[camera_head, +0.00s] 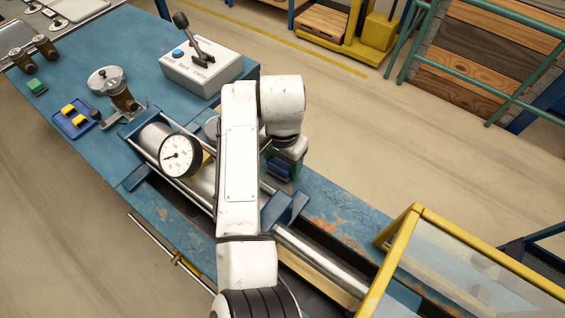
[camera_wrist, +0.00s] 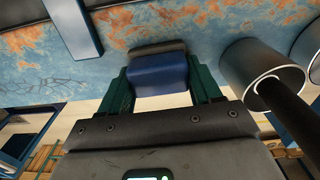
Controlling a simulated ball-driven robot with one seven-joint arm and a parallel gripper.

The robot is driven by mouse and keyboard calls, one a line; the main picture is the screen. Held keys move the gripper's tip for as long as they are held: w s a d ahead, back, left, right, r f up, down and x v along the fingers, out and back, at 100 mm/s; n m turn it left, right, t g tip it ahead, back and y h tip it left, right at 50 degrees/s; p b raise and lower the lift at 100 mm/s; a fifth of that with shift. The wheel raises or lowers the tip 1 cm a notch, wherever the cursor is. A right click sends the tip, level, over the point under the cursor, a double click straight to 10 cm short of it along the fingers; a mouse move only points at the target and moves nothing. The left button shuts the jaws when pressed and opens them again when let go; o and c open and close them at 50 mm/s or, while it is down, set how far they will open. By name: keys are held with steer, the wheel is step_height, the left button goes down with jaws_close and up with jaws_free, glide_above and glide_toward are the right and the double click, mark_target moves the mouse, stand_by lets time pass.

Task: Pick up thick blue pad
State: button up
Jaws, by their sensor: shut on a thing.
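The thick blue pad (camera_wrist: 158,76) is a dark blue block in the middle of the wrist view. My gripper (camera_wrist: 158,68) is shut on it, with one green finger at each side. A dark grey piece (camera_wrist: 155,48) shows just beyond the pad's top edge. In the head view my gripper (camera_head: 281,167) is right of my white arm, over the worn blue bench (camera_head: 335,207); the pad there is small and partly hidden. I cannot tell whether the pad touches the bench.
Left of my arm are a round dial gauge (camera_head: 181,156) and metal cylinder. A white lever box (camera_head: 200,68) stands behind. A blue tray (camera_head: 57,121) with yellow blocks and a green block (camera_head: 36,86) lie farther left. A yellow-framed clear guard (camera_head: 405,232) stands at right.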

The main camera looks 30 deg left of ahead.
step_height(320, 180, up, 18)
steer(key=p, duration=0.2)
steer(key=shift+f, duration=0.15)
steer(key=o, duration=0.5)
steer(key=shift+c, duration=0.2)
steer(key=c, duration=0.3)
steer(key=shift+f, duration=0.1)
steer(key=shift+c, duration=0.2)
